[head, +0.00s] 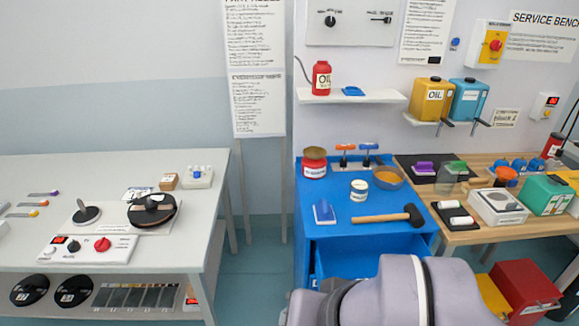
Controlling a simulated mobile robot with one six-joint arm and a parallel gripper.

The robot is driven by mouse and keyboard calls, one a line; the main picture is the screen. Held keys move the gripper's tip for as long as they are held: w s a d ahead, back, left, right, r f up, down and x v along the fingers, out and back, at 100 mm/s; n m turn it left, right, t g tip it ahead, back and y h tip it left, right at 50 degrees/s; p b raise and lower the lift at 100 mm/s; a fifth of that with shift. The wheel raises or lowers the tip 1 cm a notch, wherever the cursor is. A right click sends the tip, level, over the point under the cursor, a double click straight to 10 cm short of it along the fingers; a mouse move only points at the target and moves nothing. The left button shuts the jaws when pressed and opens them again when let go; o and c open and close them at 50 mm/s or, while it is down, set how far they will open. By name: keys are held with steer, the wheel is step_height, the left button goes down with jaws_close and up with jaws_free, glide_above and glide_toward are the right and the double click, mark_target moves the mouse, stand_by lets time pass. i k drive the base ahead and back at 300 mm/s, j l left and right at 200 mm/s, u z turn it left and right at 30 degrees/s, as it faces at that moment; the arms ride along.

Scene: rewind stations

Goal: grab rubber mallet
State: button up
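The rubber mallet (382,218) lies on the blue cabinet top (335,242), near its front edge. Its wooden handle points left and its black head is at the right, close to the cabinet's right edge. Nothing covers it. My grey arm links fill the bottom middle of the view, in front of the cabinet and lower in the picture than the mallet. My gripper is out of view, so its opening and distance from the mallet do not show.
On the blue top stand a red can (314,163), a white jar (359,189), an orange-filled bowl (388,178) and a blue brush-like item (324,212). An oil shelf (350,97) hangs above. A cluttered wooden bench (462,237) adjoins on the right; a grey table (30,180) stands left.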

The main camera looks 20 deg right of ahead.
mark_target(411, 212)
steer(key=k+l+z, duration=0.15)
steer(key=z, duration=0.3)
steer(key=k+l+z, duration=0.1)
steer(key=l+z, duration=0.15)
steer(key=z, duration=0.2)
steer(key=l+u, duration=0.1)
steer(key=l, duration=0.55)
steer(key=i+l+u, duration=0.1)
steer(key=i+l, duration=0.15)
steer(key=i+l+u, duration=0.1)
steer(key=l, duration=0.3)
steer(key=i+l+u, duration=0.1)
steer(key=i+l, duration=0.2)
steer(key=i+l+u, duration=0.1)
steer(key=l, duration=0.3)
steer(key=i+l+u, duration=0.1)
steer(key=i+l, duration=0.4)
